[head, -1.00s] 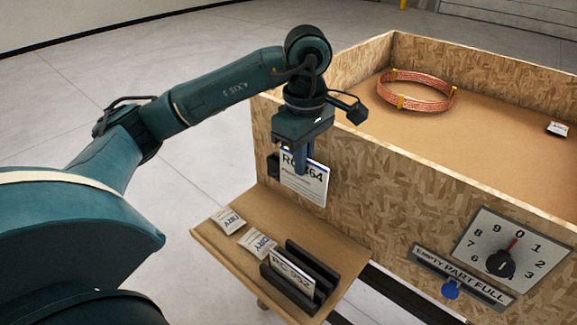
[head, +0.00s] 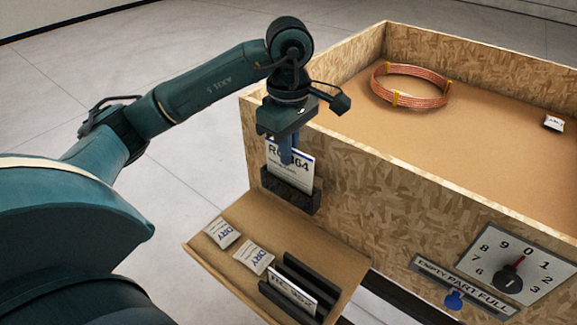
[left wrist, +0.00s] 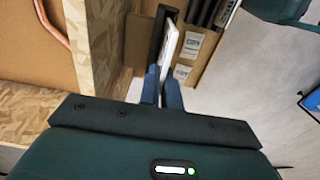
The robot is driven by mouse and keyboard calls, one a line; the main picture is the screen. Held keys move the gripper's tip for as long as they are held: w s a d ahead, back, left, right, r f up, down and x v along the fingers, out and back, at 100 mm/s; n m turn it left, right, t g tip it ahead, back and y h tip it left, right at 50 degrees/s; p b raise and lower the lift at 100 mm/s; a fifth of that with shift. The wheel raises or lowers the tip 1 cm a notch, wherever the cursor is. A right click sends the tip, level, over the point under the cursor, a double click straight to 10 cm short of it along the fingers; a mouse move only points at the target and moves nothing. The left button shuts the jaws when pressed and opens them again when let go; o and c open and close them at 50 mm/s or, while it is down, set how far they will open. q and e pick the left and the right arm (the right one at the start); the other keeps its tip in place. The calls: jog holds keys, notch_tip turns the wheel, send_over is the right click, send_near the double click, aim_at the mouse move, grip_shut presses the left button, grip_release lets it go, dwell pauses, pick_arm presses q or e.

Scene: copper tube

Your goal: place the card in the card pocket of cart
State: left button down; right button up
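The white card (head: 299,174), with large dark lettering partly covered, stands upright against the cart's front wall. The black card pocket (head: 290,191) is on that wall, and the card's lower edge is hidden behind the pocket's front. My left gripper (head: 286,157) is above the pocket with its blue fingers shut on the card's upper part. In the left wrist view, the card (left wrist: 171,42) runs between the fingers (left wrist: 161,82) beside the dark pocket (left wrist: 156,35). How deep it sits cannot be told. My right gripper is not in view.
The wooden cart (head: 360,165) holds a copper coil (head: 411,99) and a small white packet (head: 553,123). Below the pocket, a shelf (head: 235,262) carries two DRY packets (head: 222,233) and a black rack (head: 312,284) with another card (head: 291,293). A dial (head: 508,262) and slider (head: 453,299) sit at right.

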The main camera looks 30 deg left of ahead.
aim_at(289, 183)
pick_arm(q)
jog(key=shift+f, duration=2.1)
jog(key=c, duration=1.6)
grip_release()
jog(key=shift+r, duration=0.1)
notch_tip(289, 183, up, 12)
jog(key=shift+r+p, duration=0.15)
jog(key=shift+p, duration=0.55)
